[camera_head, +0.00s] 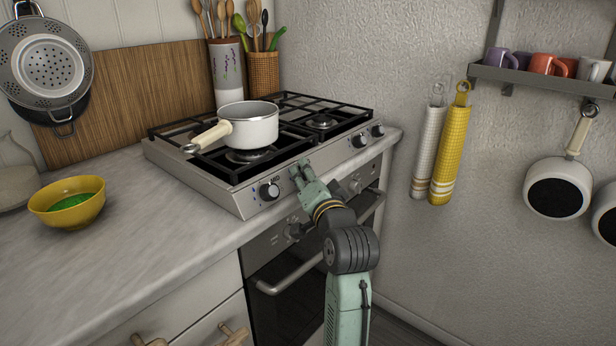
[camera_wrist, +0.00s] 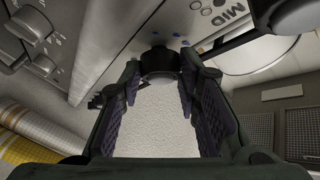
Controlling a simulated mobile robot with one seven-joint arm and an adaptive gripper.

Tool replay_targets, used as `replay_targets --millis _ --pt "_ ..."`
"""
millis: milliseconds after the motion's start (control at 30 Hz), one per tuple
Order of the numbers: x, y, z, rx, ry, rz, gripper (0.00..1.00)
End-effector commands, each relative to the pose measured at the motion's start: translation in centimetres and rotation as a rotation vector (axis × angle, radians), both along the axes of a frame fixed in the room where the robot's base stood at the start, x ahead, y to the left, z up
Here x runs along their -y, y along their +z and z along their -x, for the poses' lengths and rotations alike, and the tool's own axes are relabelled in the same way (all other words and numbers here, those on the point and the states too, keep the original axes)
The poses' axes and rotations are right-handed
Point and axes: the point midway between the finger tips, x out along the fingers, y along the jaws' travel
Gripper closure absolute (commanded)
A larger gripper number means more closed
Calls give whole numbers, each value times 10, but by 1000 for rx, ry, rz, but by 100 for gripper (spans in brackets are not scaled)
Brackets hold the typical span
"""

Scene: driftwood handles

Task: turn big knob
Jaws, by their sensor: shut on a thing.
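My gripper (camera_head: 307,176) reaches the front control panel (camera_head: 238,203) of the stove from below right. In the wrist view my gripper (camera_wrist: 160,78) is shut on a dark round knob (camera_wrist: 160,60), held between the fingertips. That knob is hidden behind my fingers in the head view. Two more knobs, a nearer one (camera_head: 360,140) and a farther one (camera_head: 377,130), are at the panel's right end. I cannot tell from size which knob is the big one.
A white pot (camera_head: 249,128) stands on the hob, its handle pointing left. Below the hob is the oven with its own knobs (camera_head: 355,185) and a door handle (camera_head: 290,274). A yellow bowl (camera_head: 68,204) sits on the counter. Towels (camera_head: 446,150) hang on the right wall.

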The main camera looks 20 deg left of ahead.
Motion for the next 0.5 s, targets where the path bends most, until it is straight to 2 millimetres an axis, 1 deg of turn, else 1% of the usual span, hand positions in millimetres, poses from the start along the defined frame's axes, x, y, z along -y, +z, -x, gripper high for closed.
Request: replay_targets --millis 267,500 --pt "0 -2 0 29 17 9 97" --pt "2 -7 -2 137 81 47 97"
